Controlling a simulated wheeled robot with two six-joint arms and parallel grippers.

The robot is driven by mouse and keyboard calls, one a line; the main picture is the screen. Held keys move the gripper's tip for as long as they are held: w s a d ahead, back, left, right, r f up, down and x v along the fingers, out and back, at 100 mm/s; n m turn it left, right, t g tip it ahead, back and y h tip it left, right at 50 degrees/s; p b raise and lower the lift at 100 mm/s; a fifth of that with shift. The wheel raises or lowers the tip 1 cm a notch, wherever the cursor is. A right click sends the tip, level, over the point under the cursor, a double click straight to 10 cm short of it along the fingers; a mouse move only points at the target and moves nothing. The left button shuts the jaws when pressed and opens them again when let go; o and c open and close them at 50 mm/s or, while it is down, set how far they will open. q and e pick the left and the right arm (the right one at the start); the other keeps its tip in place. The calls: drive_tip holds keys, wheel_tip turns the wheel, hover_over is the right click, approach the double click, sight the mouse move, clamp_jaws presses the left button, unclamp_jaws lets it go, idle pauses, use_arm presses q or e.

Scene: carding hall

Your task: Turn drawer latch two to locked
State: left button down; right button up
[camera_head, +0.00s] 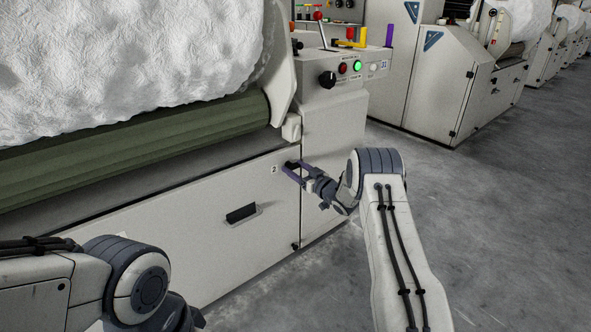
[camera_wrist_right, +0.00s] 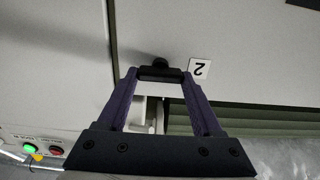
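Drawer latch two is a small black latch (camera_head: 292,164) at the upper right corner of the pale drawer front (camera_head: 200,255), beside a white label marked 2 (camera_head: 274,169). In the right wrist view, the black latch bar (camera_wrist_right: 160,74) lies crosswise between the purple fingertips, and the label (camera_wrist_right: 200,68) shows upside down beside it. My right gripper (camera_head: 288,171) is at the latch; its fingers appear to touch both ends of the bar. Part of the latch is hidden by the fingers. My left arm shows at lower left, but its fingers are not visible.
A black recessed handle (camera_head: 242,213) is on the drawer front. A green roller (camera_head: 150,140) and white fibre (camera_head: 120,60) lie above. A control panel with a black knob (camera_head: 327,79) and lit green button (camera_head: 357,66) stands above right. The floor at right is clear.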

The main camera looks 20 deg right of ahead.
drive_tip(key=n, duration=0.4)
drive_tip(key=shift+a+f+n+b, duration=0.1)
drive_tip(key=shift+n+b, duration=0.2)
drive_tip(key=shift+n, duration=0.1)
drive_tip(key=n+b, duration=0.1)
drive_tip(key=n, duration=0.3)
drive_tip(key=shift+s, duration=0.1)
drive_tip(key=shift+a+f+n+b, duration=0.1)
drive_tip(key=shift+n+b, duration=1)
drive_tip(key=shift+n, duration=1.15)
drive_tip(key=shift+a+f+n+b, duration=0.1)
drive_tip(key=shift+n+b, duration=1)
drive_tip(key=shift+n, duration=1.15)
drive_tip(key=o, duration=1.4)
drive_tip(key=shift+c, duration=0.2)
drive_tip(key=shift+d+r, duration=0.1)
